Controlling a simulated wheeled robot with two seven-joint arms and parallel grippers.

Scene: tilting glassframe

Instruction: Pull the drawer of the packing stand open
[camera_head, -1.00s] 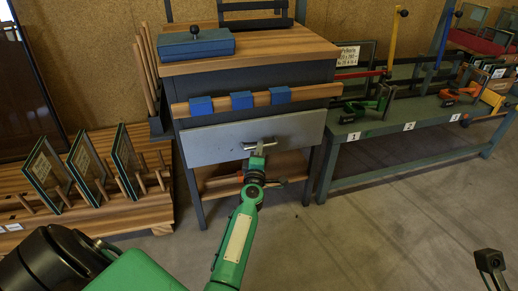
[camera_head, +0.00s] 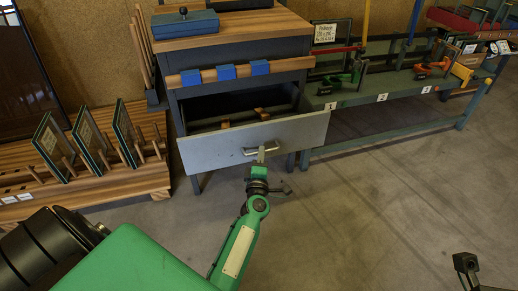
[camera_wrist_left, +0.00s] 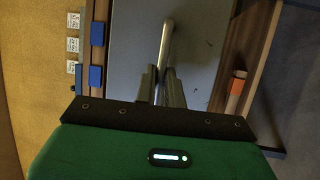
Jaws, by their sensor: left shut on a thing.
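The packing stand (camera_head: 240,45) has a wooden top and dark sides. Its grey drawer (camera_head: 215,150) stands pulled out, with the dark inside and some wooden pieces (camera_head: 262,113) showing behind the front panel. The metal bar handle (camera_head: 274,149) is on the drawer front. My left gripper (camera_head: 261,154) is at the handle, shut on it. In the left wrist view the fingers (camera_wrist_left: 162,85) close around the handle bar (camera_wrist_left: 166,45), with the grey drawer front (camera_wrist_left: 140,30) behind. The right gripper cannot be made out clearly; a dark part of mine shows at the lower right.
A blue box (camera_head: 185,24) with a black knob lies on the stand's top. Blue blocks (camera_head: 226,72) sit on the wooden rail above the drawer. Glass frames (camera_head: 88,138) stand in a wooden rack at left. A green bench (camera_head: 385,98) stands at right. The floor in front is clear.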

